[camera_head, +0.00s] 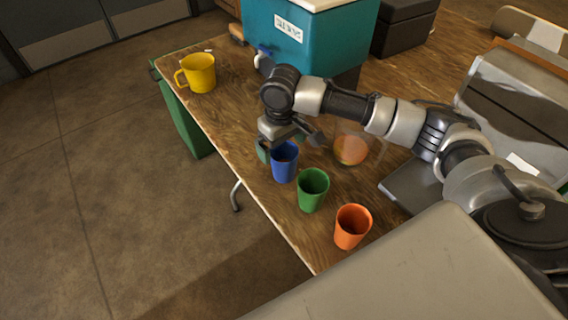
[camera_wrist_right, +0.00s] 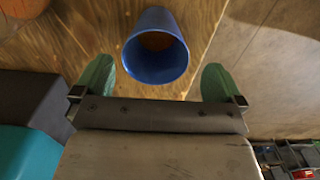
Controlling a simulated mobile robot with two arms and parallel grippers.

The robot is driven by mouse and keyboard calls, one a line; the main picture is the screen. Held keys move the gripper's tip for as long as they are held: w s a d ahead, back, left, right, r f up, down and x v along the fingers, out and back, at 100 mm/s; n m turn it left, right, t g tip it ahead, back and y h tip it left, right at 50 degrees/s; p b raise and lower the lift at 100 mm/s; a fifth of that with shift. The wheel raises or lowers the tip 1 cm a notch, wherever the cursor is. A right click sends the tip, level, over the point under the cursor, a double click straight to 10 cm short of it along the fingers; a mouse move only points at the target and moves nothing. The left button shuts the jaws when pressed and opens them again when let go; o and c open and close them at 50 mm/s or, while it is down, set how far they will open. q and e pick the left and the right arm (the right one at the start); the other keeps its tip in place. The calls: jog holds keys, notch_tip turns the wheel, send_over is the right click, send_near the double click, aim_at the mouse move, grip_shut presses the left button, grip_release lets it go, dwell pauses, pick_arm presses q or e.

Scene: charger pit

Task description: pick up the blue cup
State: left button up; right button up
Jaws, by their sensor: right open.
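The blue cup (camera_head: 284,163) stands upright on the wooden table near its left edge. My right gripper (camera_head: 283,140) hangs just above and behind it, partly overlapping the cup's far side in the head view. In the right wrist view the blue cup (camera_wrist_right: 157,62) shows its open mouth, centred between the two green fingertips and a little beyond them. My right gripper (camera_wrist_right: 158,82) is open and empty, with a gap on each side of the cup. I cannot tell the exact height of the fingertips against the rim. My left gripper is not in view.
A green cup (camera_head: 313,190) and an orange cup (camera_head: 352,227) stand in a row nearer me. A clear round vessel (camera_head: 351,149) is right of the blue cup. A yellow mug (camera_head: 197,73) and a teal cooler (camera_head: 335,45) are farther back. Table between mug and gripper is clear.

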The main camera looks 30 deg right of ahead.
aim_at(284, 157)
jog(key=f, duration=0.5)
jog(key=shift+d+f, duration=0.15)
jog(key=shift+d, duration=0.1)
jog(key=c, duration=0.9)
